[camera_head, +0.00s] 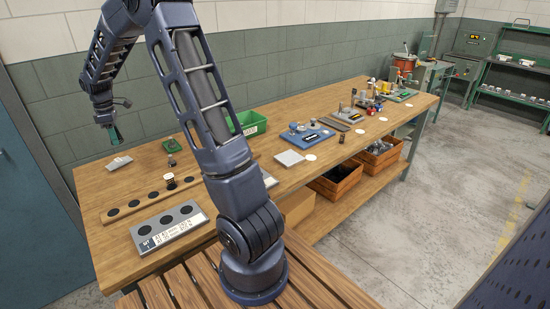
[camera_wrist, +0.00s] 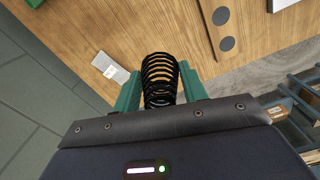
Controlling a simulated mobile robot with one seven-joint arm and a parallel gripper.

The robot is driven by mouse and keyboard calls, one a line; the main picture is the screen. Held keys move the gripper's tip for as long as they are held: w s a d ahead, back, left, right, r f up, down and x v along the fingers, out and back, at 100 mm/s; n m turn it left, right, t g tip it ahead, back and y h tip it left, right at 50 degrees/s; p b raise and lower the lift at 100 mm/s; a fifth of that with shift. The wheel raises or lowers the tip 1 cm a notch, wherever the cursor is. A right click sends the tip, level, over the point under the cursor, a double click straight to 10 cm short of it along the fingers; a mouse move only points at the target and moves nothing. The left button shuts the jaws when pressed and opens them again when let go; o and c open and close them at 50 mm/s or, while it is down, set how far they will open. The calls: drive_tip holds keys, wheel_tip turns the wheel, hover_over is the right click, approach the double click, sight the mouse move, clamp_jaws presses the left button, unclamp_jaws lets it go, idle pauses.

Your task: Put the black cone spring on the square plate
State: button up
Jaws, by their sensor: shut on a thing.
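My gripper (camera_wrist: 160,88) is shut on a black coil spring, the black cone spring (camera_wrist: 160,72), which sits between its green fingers in the wrist view. In the head view my gripper (camera_head: 115,136) hangs over the far left of the bench, and the spring is too small to make out there. A small light grey plate with a white label (camera_head: 119,163) lies on the bench below the gripper; it also shows in the wrist view (camera_wrist: 110,68), apart from the spring. A pale square plate (camera_head: 289,158) lies near the bench's middle. I cannot tell which is the square plate.
A wooden strip with dark round spots (camera_head: 120,211) and a grey panel with dark discs (camera_head: 148,236) lie at the near left. A small black part on a green base (camera_head: 171,146) and a green bin (camera_head: 247,123) stand behind. Bare wood surrounds the labelled plate.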

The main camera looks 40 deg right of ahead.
drive_tip(key=d+m, duration=0.4)
drive_tip(key=d, duration=1.4)
drive_tip(key=r+m, duration=0.1)
drive_tip(key=m, duration=1.4)
hover_over(289, 157)
wheel_tip(289, 157, down, 19)
drive_tip(key=shift+s+f, duration=0.1)
drive_tip(key=shift+s, duration=0.05)
drive_tip(key=shift+f, duration=0.1)
drive_tip(key=o, duration=1)
